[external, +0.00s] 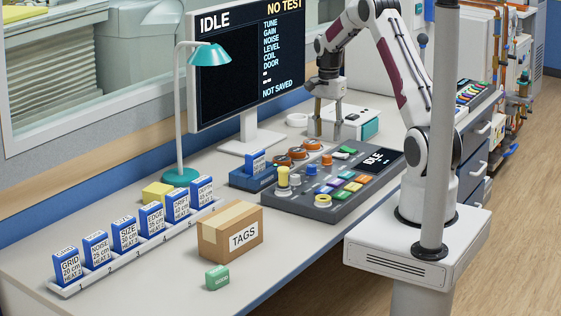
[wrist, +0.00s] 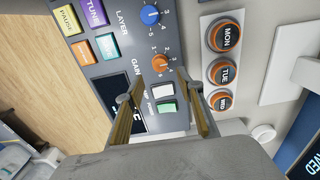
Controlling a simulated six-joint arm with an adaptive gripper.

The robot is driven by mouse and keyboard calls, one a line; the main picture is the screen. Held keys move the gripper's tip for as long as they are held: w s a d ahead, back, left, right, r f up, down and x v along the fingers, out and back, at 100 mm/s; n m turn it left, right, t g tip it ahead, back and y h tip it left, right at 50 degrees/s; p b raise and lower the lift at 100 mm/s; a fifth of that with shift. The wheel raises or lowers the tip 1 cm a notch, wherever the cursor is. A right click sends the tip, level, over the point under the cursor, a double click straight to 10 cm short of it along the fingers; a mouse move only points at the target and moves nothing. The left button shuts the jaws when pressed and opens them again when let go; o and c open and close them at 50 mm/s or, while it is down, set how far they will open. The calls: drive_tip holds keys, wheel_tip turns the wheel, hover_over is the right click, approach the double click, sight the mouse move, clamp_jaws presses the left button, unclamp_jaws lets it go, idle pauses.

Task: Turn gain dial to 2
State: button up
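The gain dial (wrist: 161,62) is an orange knob on the grey control panel (external: 325,205), with the label GAIN and small numbers printed beside it. I cannot read its setting clearly. In the external view the orange dial (external: 327,160) is at the panel's far side. My gripper (wrist: 160,78) is open and empty, pointing down, with its two fingers apart. In the wrist view the dial appears just ahead of the gap between the fingertips. In the external view my gripper (external: 327,136) is over the panel's far edge, apparently above the dial.
A blue dial (wrist: 150,15) labelled LAYER is beside the gain dial. White (wrist: 162,91) and green (wrist: 167,107) buttons are close on its other side. Round orange buttons (wrist: 222,73) stand nearby. The monitor (external: 245,60) reads IDLE. A TAGS box (external: 230,230) sits in front.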

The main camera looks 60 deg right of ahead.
sight(327, 156)
drive_tip(key=shift+f, duration=0.1)
idle(0.3)
drive_tip(key=shift+f, duration=3.85)
clamp_jaws()
